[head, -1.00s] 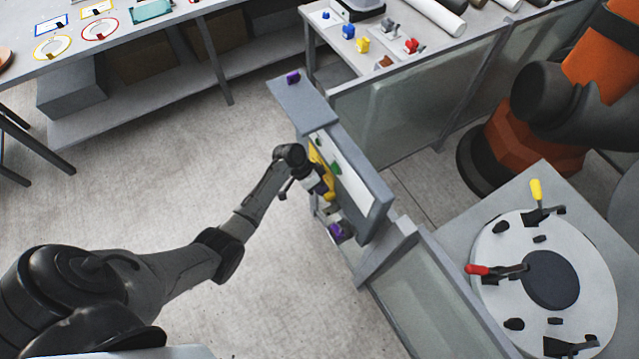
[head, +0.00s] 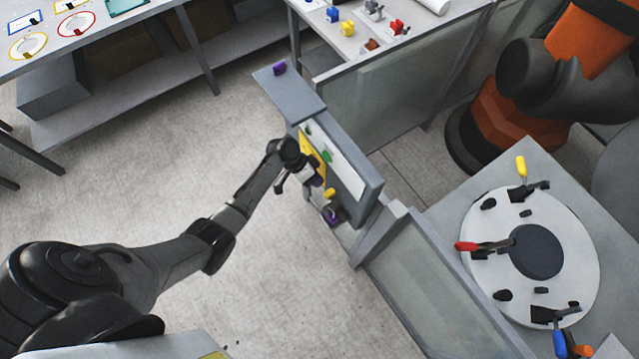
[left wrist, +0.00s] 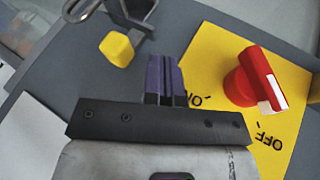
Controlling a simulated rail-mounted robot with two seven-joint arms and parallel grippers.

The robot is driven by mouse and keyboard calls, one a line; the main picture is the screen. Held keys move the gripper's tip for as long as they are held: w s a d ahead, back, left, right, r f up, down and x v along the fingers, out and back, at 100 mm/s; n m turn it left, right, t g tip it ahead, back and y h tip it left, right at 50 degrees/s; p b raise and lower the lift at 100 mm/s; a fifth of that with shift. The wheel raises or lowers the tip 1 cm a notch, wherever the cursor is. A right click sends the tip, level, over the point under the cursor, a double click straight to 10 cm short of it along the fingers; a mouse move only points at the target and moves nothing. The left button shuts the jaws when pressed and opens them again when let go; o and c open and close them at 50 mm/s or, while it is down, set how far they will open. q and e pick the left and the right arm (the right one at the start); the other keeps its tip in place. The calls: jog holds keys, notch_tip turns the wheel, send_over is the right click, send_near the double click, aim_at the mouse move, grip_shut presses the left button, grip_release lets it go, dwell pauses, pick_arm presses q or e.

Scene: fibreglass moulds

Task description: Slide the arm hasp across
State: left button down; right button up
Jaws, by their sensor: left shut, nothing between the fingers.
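My left gripper (head: 315,182) is at the face of the upright grey panel (head: 369,199). In the left wrist view its purple fingers (left wrist: 164,62) are shut with nothing between them. Their tips lie over the panel, just left of a yellow plate (left wrist: 205,65) marked ON and OFF. A red rotary handle (left wrist: 258,78) sits on that plate. A yellow knob (left wrist: 117,48) is left of the fingertips, apart from them; it may belong to the hasp. A grey metal loop (left wrist: 84,10) is at the top edge, partly cut off. The right gripper is not in view.
A glass fence (head: 430,285) stands right of the panel. A round mould (head: 484,270) with clamps lies beyond. Floor left of the panel is clear.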

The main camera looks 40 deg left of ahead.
pick_arm(q)
jog(key=v, duration=1)
jog(key=shift+w+a, duration=0.2)
jog(key=shift+a, duration=0.4)
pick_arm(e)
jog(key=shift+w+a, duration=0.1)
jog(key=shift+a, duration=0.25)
